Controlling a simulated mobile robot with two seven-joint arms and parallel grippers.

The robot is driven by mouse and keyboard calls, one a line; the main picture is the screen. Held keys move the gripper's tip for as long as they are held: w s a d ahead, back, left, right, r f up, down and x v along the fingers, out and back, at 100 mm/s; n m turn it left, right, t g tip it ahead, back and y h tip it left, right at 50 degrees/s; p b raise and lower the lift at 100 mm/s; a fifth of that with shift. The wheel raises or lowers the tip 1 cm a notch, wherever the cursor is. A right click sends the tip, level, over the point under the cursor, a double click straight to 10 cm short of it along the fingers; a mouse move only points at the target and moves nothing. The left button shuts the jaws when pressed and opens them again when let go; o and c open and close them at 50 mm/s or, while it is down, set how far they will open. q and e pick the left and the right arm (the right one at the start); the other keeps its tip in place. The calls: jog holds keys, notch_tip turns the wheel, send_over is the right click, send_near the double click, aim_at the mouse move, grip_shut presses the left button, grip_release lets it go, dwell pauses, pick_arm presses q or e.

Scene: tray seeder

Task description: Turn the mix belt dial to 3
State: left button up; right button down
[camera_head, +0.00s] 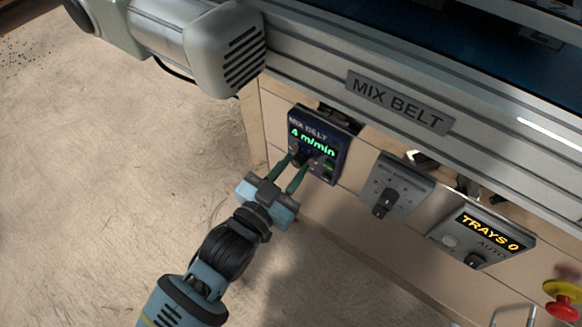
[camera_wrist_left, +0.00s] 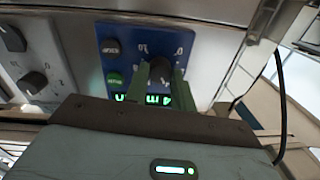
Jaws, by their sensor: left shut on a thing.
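The mix belt panel (camera_head: 343,150) is a dark blue box under the MIX BELT plate, with a green display (camera_head: 312,142) reading 4 m/min. My left gripper (camera_head: 306,160) is at the panel's lower part, its green fingers pointing into it. In the left wrist view the blue panel (camera_wrist_left: 112,33) appears upside down, and my fingers are shut on the black dial (camera_wrist_left: 160,67) from both sides. The fingers hide much of the dial, so its pointer is not readable. My right gripper is not in view.
A grey panel with a black knob (camera_head: 384,206) is right of the mix belt panel. Further right are a TRAYS 0 display panel (camera_head: 492,234) and a red emergency button (camera_head: 563,307). The conveyor rail (camera_head: 470,101) runs above; the floor at left is clear.

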pick_arm(q)
jog(key=n+p, duration=0.1)
jog(key=p, duration=0.1)
jog(key=n+p, duration=0.2)
jog(key=shift+r+n, duration=0.25)
jog(key=shift+n, duration=0.05)
jog(key=shift+f+n+p, duration=0.2)
jog(key=shift+n+p, duration=0.2)
jog(key=shift+n, duration=0.5)
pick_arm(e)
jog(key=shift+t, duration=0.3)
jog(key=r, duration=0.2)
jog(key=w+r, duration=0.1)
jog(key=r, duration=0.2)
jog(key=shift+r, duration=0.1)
pick_arm(q)
jog(key=shift+f, duration=0.1)
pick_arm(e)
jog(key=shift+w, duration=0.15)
pick_arm(q)
jog(key=o, duration=1)
jog(key=shift+a, duration=0.1)
jog(key=p+v, duration=0.2)
jog(key=v, duration=0.5)
jog(key=shift+s+a, duration=0.2)
jog(key=shift+s, duration=0.1)
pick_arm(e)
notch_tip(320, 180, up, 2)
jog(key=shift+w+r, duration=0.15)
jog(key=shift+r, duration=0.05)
